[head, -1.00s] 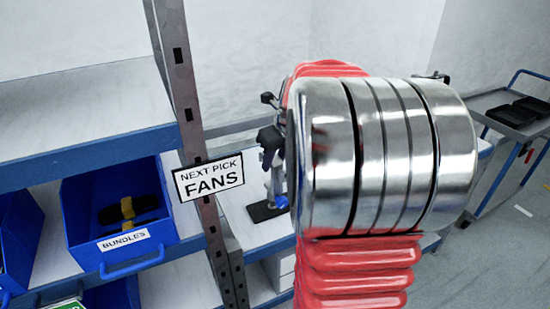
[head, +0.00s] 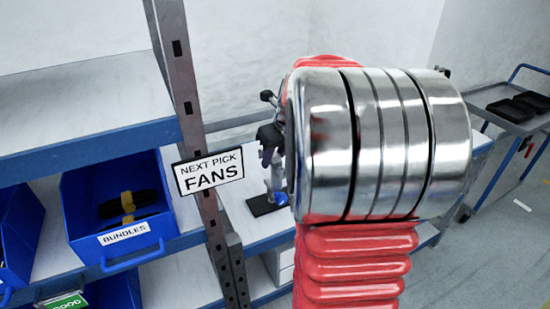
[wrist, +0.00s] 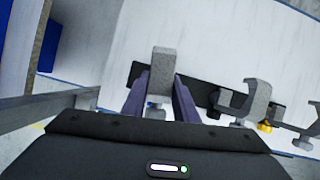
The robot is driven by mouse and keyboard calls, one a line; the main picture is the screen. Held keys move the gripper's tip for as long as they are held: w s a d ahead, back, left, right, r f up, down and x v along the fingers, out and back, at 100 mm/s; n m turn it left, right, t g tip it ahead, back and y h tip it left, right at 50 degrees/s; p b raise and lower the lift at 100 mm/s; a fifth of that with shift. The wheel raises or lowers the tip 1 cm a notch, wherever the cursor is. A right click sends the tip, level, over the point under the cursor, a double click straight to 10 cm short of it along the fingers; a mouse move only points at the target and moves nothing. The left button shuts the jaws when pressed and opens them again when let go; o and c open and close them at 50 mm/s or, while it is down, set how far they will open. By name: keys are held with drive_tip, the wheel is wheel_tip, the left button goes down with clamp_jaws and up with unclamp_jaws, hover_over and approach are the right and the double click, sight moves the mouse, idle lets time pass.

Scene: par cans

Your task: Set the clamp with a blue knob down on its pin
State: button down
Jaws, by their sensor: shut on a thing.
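My gripper (wrist: 160,98) is shut on a grey metal clamp (wrist: 163,64), which sits between its two dark purple fingers in the wrist view. The clamp is over or at a black plate (wrist: 200,92); I cannot tell whether it touches it. In the head view the blue knob (head: 281,198) shows low on the clamp, right beside the black plate (head: 262,205). My gripper (head: 268,137) is partly hidden there behind my arm. The pin under the clamp is hidden in both views.
A grey clamp with a yellow knob (wrist: 266,126) stands right of the held one, with another grey clamp (wrist: 307,138) beyond. A rack post (head: 190,120) with a FANS sign (head: 210,171) is close left. A blue bundles bin (head: 118,215) sits on the shelf.

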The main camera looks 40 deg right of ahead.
drive_tip(key=shift+w+f, duration=0.1)
drive_tip(key=shift+f, duration=1.05)
idle(0.7)
drive_tip(key=c, duration=1.3)
unclamp_jaws()
drive_tip(key=shift+c, duration=0.2)
drive_tip(key=shift+o, duration=0.3)
drive_tip(key=shift+f, duration=0.1)
drive_tip(key=o, duration=0.5)
drive_tip(key=shift+v, duration=5.55)
